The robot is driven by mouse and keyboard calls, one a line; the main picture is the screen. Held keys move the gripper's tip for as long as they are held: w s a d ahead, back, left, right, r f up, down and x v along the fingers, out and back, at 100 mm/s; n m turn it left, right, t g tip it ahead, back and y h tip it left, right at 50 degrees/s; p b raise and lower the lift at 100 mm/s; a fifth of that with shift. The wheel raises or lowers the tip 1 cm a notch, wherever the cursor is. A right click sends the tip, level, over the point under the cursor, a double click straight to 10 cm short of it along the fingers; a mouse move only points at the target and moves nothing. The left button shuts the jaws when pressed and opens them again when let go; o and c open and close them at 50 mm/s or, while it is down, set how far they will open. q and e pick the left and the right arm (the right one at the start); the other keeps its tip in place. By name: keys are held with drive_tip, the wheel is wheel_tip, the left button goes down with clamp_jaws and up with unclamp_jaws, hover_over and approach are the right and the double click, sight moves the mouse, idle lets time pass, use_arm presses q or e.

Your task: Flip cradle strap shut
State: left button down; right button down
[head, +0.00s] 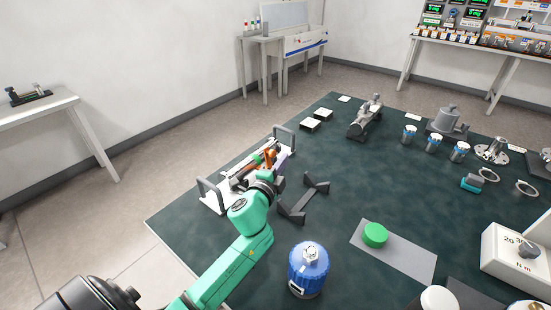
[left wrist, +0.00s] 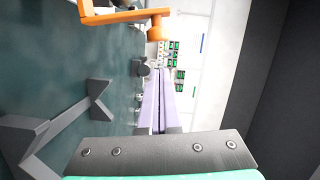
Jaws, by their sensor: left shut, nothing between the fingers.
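The cradle is a white base plate (head: 215,203) with a grey upright handle at each end, at the left edge of the dark mat. An orange strap part (head: 269,157) stands up from it, next to a green-banded dark body (head: 257,159). The orange part also shows at the top of the left wrist view (left wrist: 130,15), where it looks like an arm with a round end. My arm hides part of the cradle.
A dark V-ended stand (head: 303,199) stands right of my left gripper. A blue canister (head: 308,268) is nearer me. A green cap (head: 375,235) sits on a grey pad. The middle of the dark mat (head: 350,180) is clear.

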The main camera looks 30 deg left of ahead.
use_arm(q)
drive_tip(key=a, duration=0.2)
drive_tip(key=shift+a+f, duration=0.2)
drive_tip(key=shift+a, duration=0.1)
drive_tip(key=shift+r, duration=0.1)
drive_tip(key=shift+w+a+r+n+p, duration=0.1)
drive_tip(key=shift+a+r+n+p, duration=0.2)
drive_tip(key=shift+p, duration=0.45)
